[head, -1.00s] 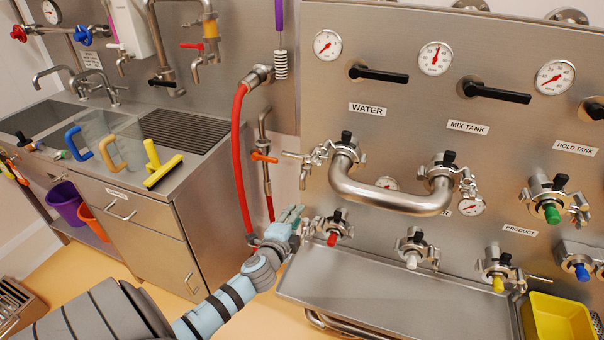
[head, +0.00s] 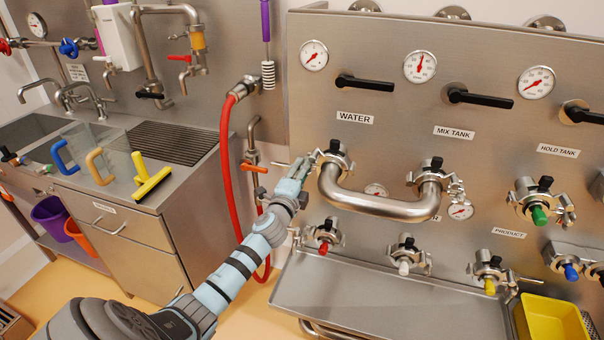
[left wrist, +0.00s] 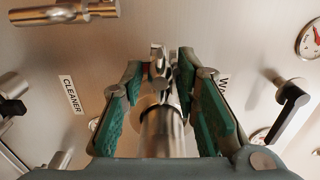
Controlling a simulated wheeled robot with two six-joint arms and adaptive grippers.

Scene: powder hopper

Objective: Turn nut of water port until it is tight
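The water port (head: 337,160) is the clamped steel fitting under the WATER label (head: 355,118), at the left end of the U-shaped pipe (head: 375,203). A black knob (head: 334,146) sits on top of its clamp; I cannot tell surely which part is the nut. My left gripper (head: 304,167) is just left of this clamp. In the left wrist view my left gripper (left wrist: 163,70) is open, its two green-padded fingers apart. A steel pipe (left wrist: 162,132) and metal clamp parts (left wrist: 158,62) show between them; contact is unclear. My right gripper is not in view.
A red hose (head: 229,185) and an orange-handled valve (head: 253,168) are left of my left gripper. Capped ports, such as the red-capped one (head: 323,236), line the panel below. A steel tray (head: 390,300) and a yellow bin (head: 553,318) are lower.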

